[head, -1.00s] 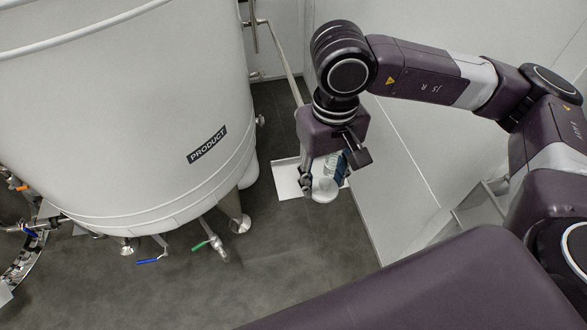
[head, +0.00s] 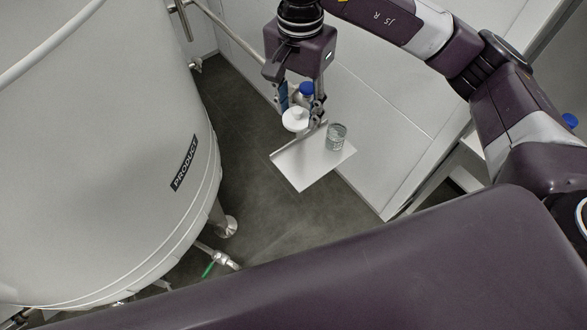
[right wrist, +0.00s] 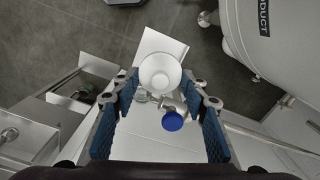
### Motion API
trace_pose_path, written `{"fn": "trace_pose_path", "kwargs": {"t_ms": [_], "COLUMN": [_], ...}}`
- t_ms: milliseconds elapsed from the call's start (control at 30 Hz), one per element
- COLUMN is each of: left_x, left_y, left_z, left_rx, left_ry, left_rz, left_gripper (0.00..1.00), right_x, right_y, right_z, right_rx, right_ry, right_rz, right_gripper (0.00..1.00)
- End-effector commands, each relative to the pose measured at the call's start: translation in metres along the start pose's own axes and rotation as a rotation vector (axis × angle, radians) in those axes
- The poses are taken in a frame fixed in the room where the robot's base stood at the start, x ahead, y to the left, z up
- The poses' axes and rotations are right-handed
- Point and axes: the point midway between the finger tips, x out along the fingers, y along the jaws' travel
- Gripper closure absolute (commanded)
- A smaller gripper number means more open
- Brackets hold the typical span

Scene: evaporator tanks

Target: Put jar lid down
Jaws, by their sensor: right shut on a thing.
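The white round jar lid (head: 295,120) is held between the fingers of my right gripper (head: 302,112), which points down. In the right wrist view the lid (right wrist: 160,72) sits between the fingertips (right wrist: 160,88), its knob facing the camera. A clear glass jar (head: 336,137) stands on the white shelf (head: 312,168), right of the gripper in the head view. The lid appears over or beyond the shelf's far left edge; its height above it is hard to judge. My left gripper is not in view.
The large white PRODUCT tank (head: 100,170) stands at left. The shelf's near part is bare.

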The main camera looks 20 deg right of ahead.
Motion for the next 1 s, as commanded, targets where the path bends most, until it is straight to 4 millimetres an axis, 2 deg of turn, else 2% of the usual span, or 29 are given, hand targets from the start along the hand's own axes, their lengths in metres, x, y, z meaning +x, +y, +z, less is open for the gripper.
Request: {"fn": "trace_pose_path", "kwargs": {"t_ms": [133,267,700,800,1000], "left_x": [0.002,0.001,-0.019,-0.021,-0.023], "left_y": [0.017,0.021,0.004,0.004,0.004], "left_z": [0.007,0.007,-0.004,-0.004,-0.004], "left_rx": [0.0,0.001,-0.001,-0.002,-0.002], "left_ry": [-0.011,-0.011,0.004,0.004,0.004], "left_rz": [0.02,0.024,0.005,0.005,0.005], "left_gripper": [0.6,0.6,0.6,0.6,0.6], "right_x": [0.003,0.019,0.127,0.144,0.159], "right_y": [-0.007,-0.007,-0.006,-0.006,-0.007], "right_z": [0.001,0.002,0.002,0.002,0.002], "right_rx": [0.082,0.094,0.093,0.092,0.09], "right_ry": [-0.006,-0.009,-0.008,-0.006,-0.006], "right_rz": [0.004,0.008,0.009,0.008,0.005], "right_gripper": [0.7,0.7,0.7,0.7,0.7]}}
